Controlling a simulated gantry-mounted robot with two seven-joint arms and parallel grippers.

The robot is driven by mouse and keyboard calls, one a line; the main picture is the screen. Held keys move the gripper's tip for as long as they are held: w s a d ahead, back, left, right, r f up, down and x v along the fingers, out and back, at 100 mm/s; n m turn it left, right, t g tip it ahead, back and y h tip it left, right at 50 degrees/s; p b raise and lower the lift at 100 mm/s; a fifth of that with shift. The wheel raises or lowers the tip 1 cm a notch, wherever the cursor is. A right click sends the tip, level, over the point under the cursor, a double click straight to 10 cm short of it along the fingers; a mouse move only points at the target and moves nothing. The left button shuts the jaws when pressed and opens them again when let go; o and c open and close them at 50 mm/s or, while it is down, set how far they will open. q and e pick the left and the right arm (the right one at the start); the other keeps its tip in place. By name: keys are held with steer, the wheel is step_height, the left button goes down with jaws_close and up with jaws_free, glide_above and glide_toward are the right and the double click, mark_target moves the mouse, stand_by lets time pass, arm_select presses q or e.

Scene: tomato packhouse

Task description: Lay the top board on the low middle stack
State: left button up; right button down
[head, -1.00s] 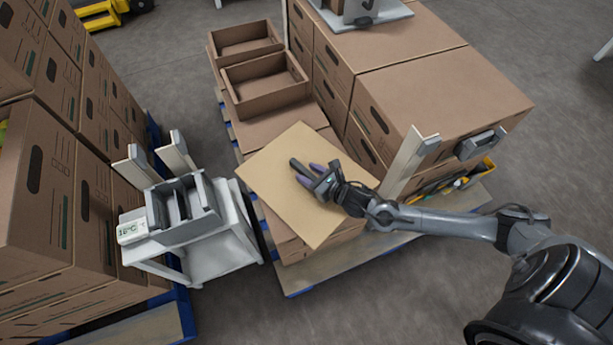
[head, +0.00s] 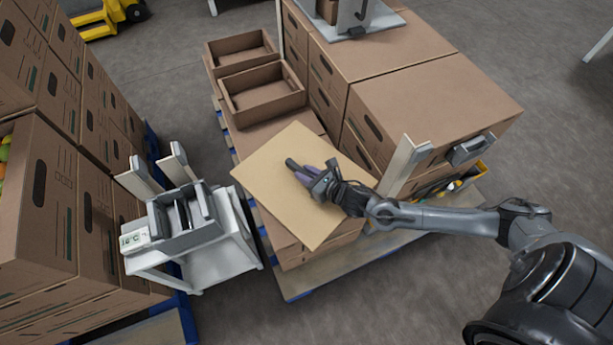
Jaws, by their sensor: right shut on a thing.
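The top board (head: 273,195) is a flat, tan, square sheet, lying roughly level over the front of the low middle stack (head: 287,255). It is turned askew to the boxes, with a corner toward the front. Whether it touches the boxes under it cannot be told. My left gripper is not in view.
Open cardboard trays (head: 262,90) sit behind the board. Taller closed cartons (head: 430,100) stand close on the right, with a pale upright post (head: 404,168) near my right wrist. A white stand (head: 222,245) and high cartons (head: 40,200) are at left.

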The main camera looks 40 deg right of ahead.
steer(key=w+a+r+p, duration=0.2)
steer(key=a+r+p, duration=0.2)
steer(key=r+p, duration=0.5)
steer(key=w+a+r+h+p, duration=0.1)
steer(key=a+r+p, duration=0.3)
steer(key=r, duration=0.8)
steer(key=w+a+r+p, duration=0.2)
steer(key=a+r+p, duration=0.1)
steer(key=r+p, duration=0.65)
steer(key=s+r+p, duration=0.3)
steer(key=r+p, duration=0.8)
steer(key=p, duration=0.1)
steer(key=s+r+p, duration=0.3)
steer(key=r+p, duration=0.9)
steer(key=s+r+m+p, duration=0.1)
steer(key=s+r+p, duration=0.2)
steer(key=r+p, duration=0.8)
steer(key=shift+s+d+r+p, duration=0.2)
steer(key=shift+d+r+p, duration=0.2)
steer(key=shift+p, duration=0.3)
